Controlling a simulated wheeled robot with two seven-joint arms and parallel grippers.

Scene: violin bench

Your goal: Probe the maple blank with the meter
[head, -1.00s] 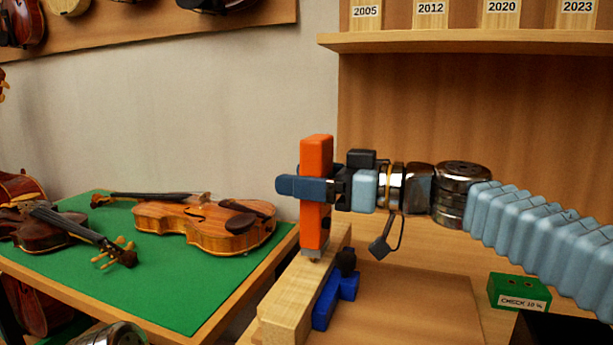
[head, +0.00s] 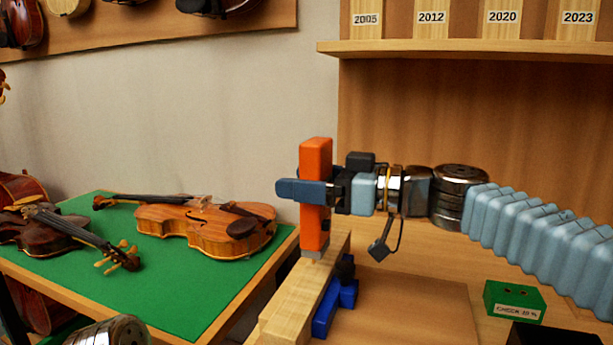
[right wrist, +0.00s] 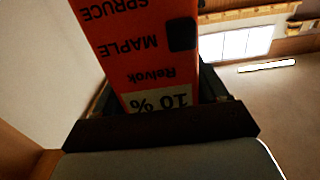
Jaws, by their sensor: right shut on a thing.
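The orange meter (head: 316,160) stands upright in my right gripper (head: 305,191), which is shut on it. Its grey lower end meets the far part of the pale maple blank (head: 290,309) in the head view; I cannot tell whether the pins touch the wood. In the right wrist view the meter (right wrist: 143,50) appears upside down, with the words SPRUCE, MAPLE and Relvok and a display reading 10 %. Its pins are hidden there. My left gripper is not in view.
A blue clamp (head: 324,312) sits against the blank's right side. A green check block (head: 514,298) is on the bench at the right. Violins (head: 205,229) lie on a green mat (head: 175,295) at the left. A shelf (head: 470,47) with dated wood pieces is above.

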